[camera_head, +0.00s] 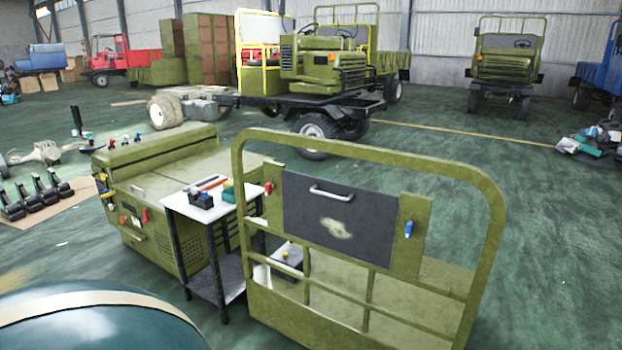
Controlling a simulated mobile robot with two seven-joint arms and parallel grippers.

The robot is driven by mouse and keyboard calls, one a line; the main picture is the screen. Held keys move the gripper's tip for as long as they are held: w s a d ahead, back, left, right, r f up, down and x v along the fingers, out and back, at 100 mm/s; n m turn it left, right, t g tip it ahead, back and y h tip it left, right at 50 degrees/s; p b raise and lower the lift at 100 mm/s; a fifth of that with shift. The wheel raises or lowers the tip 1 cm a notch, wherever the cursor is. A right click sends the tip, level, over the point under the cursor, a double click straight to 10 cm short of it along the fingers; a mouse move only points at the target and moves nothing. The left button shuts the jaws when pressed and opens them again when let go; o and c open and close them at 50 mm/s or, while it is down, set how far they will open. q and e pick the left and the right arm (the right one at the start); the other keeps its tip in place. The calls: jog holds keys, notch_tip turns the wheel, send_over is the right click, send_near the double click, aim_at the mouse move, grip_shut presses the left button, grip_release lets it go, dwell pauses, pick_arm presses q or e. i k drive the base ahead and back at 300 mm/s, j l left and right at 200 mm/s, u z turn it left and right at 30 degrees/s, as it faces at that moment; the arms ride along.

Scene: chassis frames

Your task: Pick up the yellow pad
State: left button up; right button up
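I cannot clearly make out a yellow pad. A small workbench (180,203) with a white top and black legs stands left of centre. On it are a dark open box (201,200), an orange-red tool (213,184) and a small green block (229,194) with a yellowish part. On a lower surface behind the bench's right legs is a dark item with a small yellow spot (285,254), too small to tell. Neither of my grippers is in view.
An olive frame (497,215) with a dark panel (338,220) stands right of the bench. An olive chassis body (150,165) stands behind it. A rounded dark teal surface (100,330) fills the lower left corner. Trucks stand farther back. Green floor is free at right.

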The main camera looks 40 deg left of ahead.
aim_at(228, 184)
jog(key=u, duration=2)
